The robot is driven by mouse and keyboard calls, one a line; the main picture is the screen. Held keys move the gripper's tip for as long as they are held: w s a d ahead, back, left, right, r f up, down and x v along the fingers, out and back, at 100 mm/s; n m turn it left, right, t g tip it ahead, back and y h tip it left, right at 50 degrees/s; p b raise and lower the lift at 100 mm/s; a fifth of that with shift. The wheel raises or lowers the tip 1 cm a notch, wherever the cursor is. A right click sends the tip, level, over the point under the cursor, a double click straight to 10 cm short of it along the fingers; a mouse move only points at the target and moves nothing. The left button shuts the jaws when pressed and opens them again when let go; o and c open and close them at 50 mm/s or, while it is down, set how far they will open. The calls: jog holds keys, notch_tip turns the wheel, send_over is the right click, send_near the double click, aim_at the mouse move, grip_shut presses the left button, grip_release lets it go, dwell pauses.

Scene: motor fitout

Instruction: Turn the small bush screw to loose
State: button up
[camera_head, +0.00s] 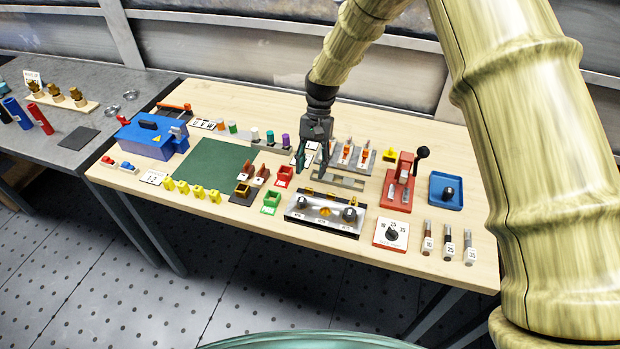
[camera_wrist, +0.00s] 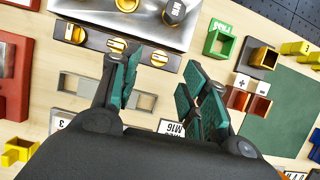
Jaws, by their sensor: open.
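A metal fixture (camera_head: 322,228) with a brass bush and dark hex bolts stands near the front of the wooden table; its top also shows in the wrist view (camera_wrist: 160,35). A dark strip along its back edge carries three yellow slotted screw heads: left (camera_wrist: 75,33), middle (camera_wrist: 117,45) and right (camera_wrist: 158,58). I cannot tell which one is the small bush screw. My gripper (camera_head: 314,172) points down behind the fixture, open and empty. In the wrist view its fingers (camera_wrist: 163,76) are spread, close to the right screw in the picture but apparently apart from it.
A grey slotted plate (camera_head: 345,183) lies below and beside my gripper. Red (camera_head: 284,175) and green (camera_head: 271,202) open boxes stand left of it. A red lever press (camera_head: 399,185), a blue tray (camera_head: 446,190) and a dial block (camera_head: 391,233) stand to the right.

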jog(key=shift+v, duration=3)
